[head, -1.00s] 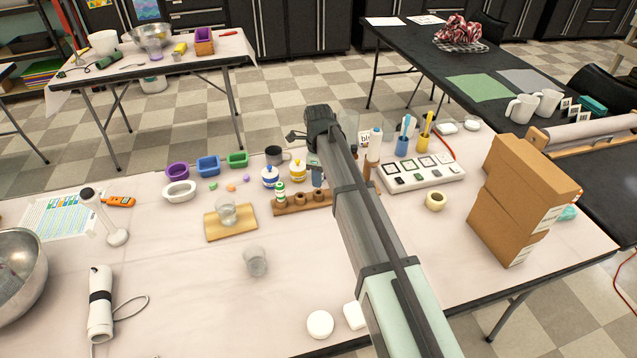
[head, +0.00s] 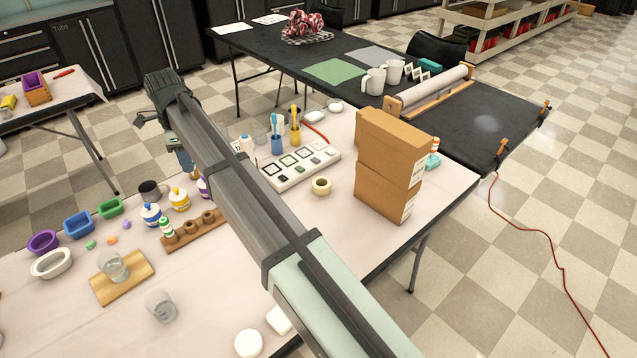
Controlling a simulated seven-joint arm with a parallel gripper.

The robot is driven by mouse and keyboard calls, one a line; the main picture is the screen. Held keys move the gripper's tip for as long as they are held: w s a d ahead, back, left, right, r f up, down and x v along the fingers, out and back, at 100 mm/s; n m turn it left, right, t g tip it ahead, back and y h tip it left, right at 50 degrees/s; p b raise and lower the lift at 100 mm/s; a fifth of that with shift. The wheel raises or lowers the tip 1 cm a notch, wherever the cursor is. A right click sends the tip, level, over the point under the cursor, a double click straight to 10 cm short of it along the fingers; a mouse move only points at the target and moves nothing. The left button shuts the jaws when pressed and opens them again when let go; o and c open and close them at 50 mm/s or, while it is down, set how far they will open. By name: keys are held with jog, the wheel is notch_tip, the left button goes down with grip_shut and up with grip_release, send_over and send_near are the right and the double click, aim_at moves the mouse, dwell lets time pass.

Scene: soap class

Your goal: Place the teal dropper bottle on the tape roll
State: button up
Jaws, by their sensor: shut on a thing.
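The tape roll (head: 321,185) is a cream ring lying flat on the pale table, left of the cardboard boxes and in front of the white marker panel. My arm crosses the head view from lower right to upper left. My gripper (head: 187,158) is mostly hidden below and behind the wrist; only a small blue-grey and tan part shows there. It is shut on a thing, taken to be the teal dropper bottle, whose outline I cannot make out. The gripper is left of the tape roll and apart from it.
Two stacked cardboard boxes (head: 388,165) rise right of the tape roll. A white panel (head: 290,166) and upright cups (head: 277,144) stand behind it. Table in front of the roll is clear.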

notch_tip(320, 180, up, 6)
jog(key=shift+a+f, duration=0.1)
jog(key=shift+f, duration=0.15)
jog(key=shift+w+d, duration=0.4)
jog(key=shift+d, duration=0.2)
jog(key=w+d, duration=0.5)
jog(key=d, duration=0.2)
jog(key=w+d, duration=0.5)
jog(key=d, duration=0.3)
send_over(321, 182)
jog(key=shift+m, duration=0.4)
jog(key=shift+s+f, duration=0.1)
jog(key=shift+f, duration=10.4)
jog(key=shift+f, duration=0.1)
jog(key=o, duration=1)
